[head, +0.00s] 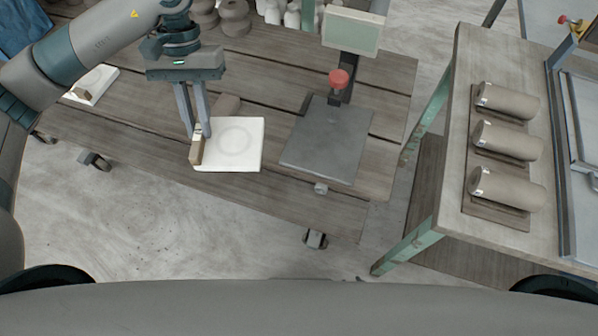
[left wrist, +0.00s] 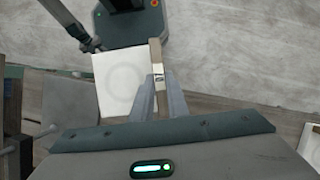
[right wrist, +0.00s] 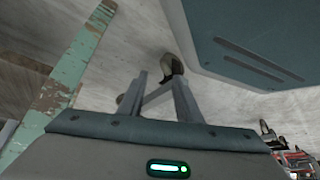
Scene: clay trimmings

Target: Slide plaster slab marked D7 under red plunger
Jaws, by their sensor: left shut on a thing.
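A square white plaster slab (head: 248,156) with a faint round hollow and a brown grip strip (head: 197,152) along its left edge lies on the plank table, left of the grey plate. My left gripper (head: 202,132) is shut on that strip; this also shows in the left wrist view (left wrist: 159,82). No marking on it is legible. The red plunger (head: 339,77) stands over the back of the grey plate (head: 325,150), with nothing under it on the plate. My right gripper (right wrist: 158,78) is open and empty, out of the head view.
A second white slab (head: 97,82) lies at the table's left. A display box (head: 352,33) stands behind the plunger. Grey rolls (head: 506,140) lie on the side table (head: 455,120) at right. The grey plate is clear.

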